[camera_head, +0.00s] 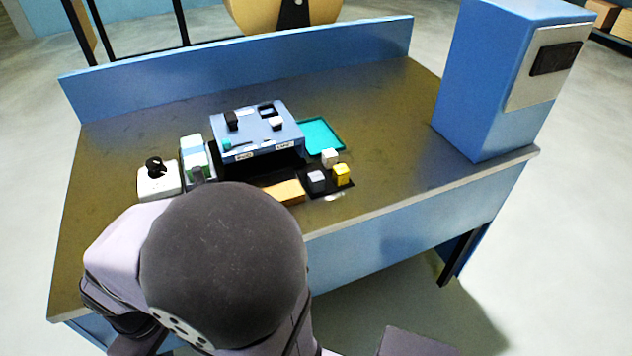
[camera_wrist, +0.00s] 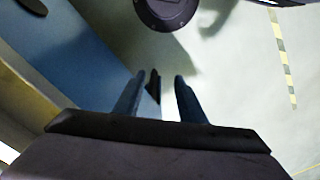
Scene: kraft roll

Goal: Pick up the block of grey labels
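A small pale grey block (camera_head: 317,177), which looks like the block of grey labels, sits on a black mat (camera_head: 316,193) near the front edge of the workbench. A yellow block (camera_head: 342,175) stands just right of it, and a whitish block (camera_head: 329,157) stands behind. In the wrist view my gripper (camera_wrist: 160,76) has its two fingers apart with nothing held between them. It points past the bench's blue side toward the floor, away from the blocks. In the head view my gripper is hidden behind my arm.
A blue organiser (camera_head: 258,131) with dark items on top stands behind the blocks, beside a teal tray (camera_head: 322,137). A tan piece (camera_head: 284,192) lies left of the mat. A white dispenser (camera_head: 158,182) stands farther left. A tall blue box (camera_head: 490,85) stands right; bench between is clear.

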